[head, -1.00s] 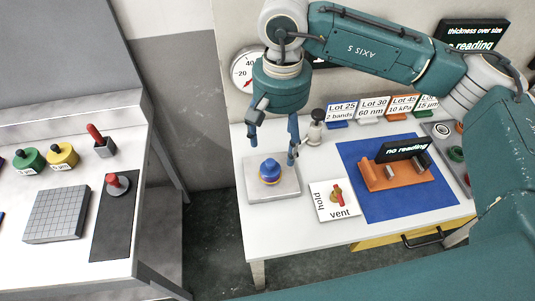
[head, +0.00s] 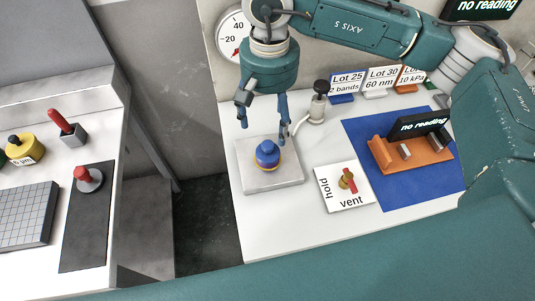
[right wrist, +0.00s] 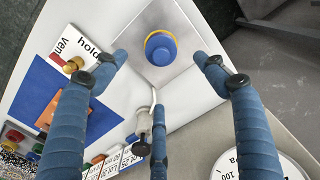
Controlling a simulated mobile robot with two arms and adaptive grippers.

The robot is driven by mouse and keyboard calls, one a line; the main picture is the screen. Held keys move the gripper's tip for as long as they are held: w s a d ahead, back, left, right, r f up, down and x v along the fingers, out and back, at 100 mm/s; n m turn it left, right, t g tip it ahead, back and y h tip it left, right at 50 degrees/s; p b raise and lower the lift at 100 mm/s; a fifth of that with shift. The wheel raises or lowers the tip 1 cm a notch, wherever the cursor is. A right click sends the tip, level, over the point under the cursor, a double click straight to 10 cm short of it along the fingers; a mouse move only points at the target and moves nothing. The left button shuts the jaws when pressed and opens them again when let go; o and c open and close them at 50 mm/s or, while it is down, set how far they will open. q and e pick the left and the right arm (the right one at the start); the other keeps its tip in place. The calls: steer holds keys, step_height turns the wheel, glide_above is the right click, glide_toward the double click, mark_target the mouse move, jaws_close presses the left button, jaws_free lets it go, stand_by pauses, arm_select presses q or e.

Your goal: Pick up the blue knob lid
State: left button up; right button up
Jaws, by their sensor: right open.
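The blue knob lid (head: 268,149) is round with a raised knob. It sits on a small piece with a yellow band, on a pale square plate (head: 290,177) on the white table. My right gripper (head: 264,132) is open and empty, fingers pointing down, just above and behind the lid. In the right wrist view the lid (right wrist: 159,46) lies just beyond the spread fingertips of the right gripper (right wrist: 160,75), apart from them. My left gripper is out of view.
A hold/vent card with a valve (head: 347,182) lies right of the plate. A black-knobbed pale fitting (head: 318,103) stands close behind the right finger. A blue mat (head: 398,190) carries an orange fixture (head: 412,155). A gap separates the left bench (head: 125,190).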

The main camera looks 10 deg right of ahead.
mark_target(268, 144)
step_height(268, 144, down, 5)
steer(key=shift+r+p, duration=0.1)
steer(key=shift+p, duration=0.5)
step_height(268, 144, down, 5)
steer(key=shift+a+r+p, duration=0.1)
steer(key=shift+p, duration=1.05)
steer(key=shift+w+f, duration=0.1)
steer(key=shift+f, duration=0.4)
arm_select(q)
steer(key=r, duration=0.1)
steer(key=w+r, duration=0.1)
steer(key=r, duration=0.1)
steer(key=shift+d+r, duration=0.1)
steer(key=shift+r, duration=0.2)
arm_select(e)
steer(key=c, duration=1.5)
steer(key=shift+r, duration=0.1)
